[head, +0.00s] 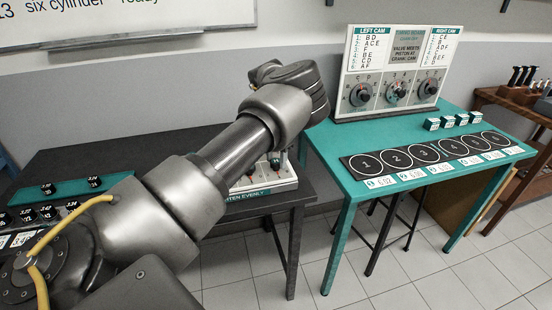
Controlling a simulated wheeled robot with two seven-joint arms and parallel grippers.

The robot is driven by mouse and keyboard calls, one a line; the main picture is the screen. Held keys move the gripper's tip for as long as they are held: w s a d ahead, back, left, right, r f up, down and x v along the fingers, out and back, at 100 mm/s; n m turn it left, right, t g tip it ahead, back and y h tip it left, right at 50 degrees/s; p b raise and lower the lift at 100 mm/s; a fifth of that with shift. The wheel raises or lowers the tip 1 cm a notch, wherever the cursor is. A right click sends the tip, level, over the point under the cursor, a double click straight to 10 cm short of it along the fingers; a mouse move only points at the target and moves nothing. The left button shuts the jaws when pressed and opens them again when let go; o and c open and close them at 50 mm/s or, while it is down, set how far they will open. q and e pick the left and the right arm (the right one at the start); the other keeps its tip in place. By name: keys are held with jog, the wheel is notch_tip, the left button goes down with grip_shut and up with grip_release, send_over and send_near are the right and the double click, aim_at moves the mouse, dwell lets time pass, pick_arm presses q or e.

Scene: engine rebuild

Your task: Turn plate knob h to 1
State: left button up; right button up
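A light box (280,183) with small knobs on it stands on the dark table, and the text "...TEN EVENLY" shows on its front edge. My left arm (235,150) covers most of it, so I cannot make out a knob marked h or its setting. The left wrist (292,80) bends above and behind the box. The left fingers are hidden or too small to tell, and I cannot see whether they touch a knob. My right gripper is out of view.
A teal table (340,150) stands to the right with a dial board (391,70) bearing three knobs, a numbered black strip (430,152) and several small boxes. Several dark pieces lie on a teal tray (120,182) at left. Tiled floor lies between and in front.

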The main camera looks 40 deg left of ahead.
aim_at(276, 161)
pick_arm(q)
jog(key=o, duration=0.3)
notch_tip(276, 161, up, 11)
jog(key=b, duration=0.1)
dwell(0.4)
dwell(0.5)
